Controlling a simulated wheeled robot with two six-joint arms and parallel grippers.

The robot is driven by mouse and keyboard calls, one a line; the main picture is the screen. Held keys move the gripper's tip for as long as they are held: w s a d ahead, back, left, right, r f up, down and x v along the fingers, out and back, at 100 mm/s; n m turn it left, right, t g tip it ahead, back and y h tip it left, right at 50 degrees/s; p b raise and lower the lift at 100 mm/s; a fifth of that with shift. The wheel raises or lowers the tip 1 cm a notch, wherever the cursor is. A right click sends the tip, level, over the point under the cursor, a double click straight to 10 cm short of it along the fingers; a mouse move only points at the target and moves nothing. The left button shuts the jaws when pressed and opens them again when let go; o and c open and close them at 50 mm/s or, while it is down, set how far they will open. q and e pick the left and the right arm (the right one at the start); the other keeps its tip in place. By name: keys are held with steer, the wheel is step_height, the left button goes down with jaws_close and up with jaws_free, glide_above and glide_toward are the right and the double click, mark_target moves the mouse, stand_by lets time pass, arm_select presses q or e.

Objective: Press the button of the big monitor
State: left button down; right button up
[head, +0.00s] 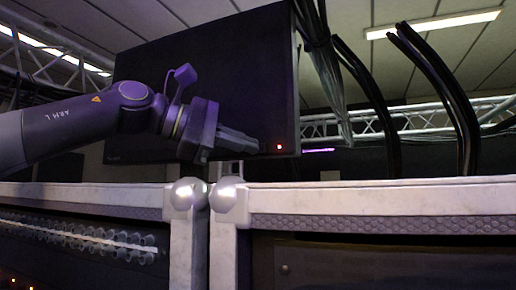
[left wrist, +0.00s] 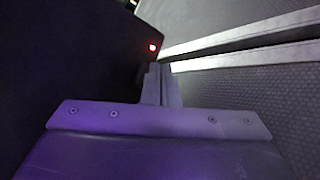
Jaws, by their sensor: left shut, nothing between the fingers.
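The big monitor (head: 235,85) is a large dark panel standing behind the white-edged cases in the head view. A small red light (head: 279,147) glows at its lower right corner, and it also shows in the left wrist view (left wrist: 152,47). I cannot make out a separate button shape around it. My left gripper (head: 256,146) is shut and empty, its fingertips just left of the red light in the head view. In the left wrist view the shut fingertips (left wrist: 160,70) lie just below the light. I cannot tell whether they touch the monitor. My right gripper is not in view.
Two cases with white edges and metal ball corners (head: 228,196) stand in front, below the monitor. Thick black cables (head: 440,85) hang at the right. A metal truss (head: 405,120) runs behind. The space above the right case is mostly clear near the monitor.

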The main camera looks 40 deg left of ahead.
arm_select(q)
steer(key=shift+w+a, duration=0.1)
steer(key=shift+w, duration=0.15)
stand_by(0.4)
steer(key=shift+w, duration=0.2)
steer(key=shift+w+a, duration=0.2)
steer(key=shift+w, duration=0.15)
stand_by(0.9)
steer(key=shift+s+d+b, duration=0.25)
steer(key=shift+s+b, duration=0.15)
steer(key=shift+s, duration=0.35)
steer(key=shift+s+d+f+b, duration=0.15)
steer(key=shift+s+d+b, duration=0.1)
steer(key=shift+s+b, duration=0.3)
steer(key=shift+s+d, duration=0.3)
steer(key=shift+s, duration=0.65)
steer(key=shift+s+d, duration=0.25)
steer(key=shift+s, duration=0.7)
steer(key=shift+w, duration=0.1)
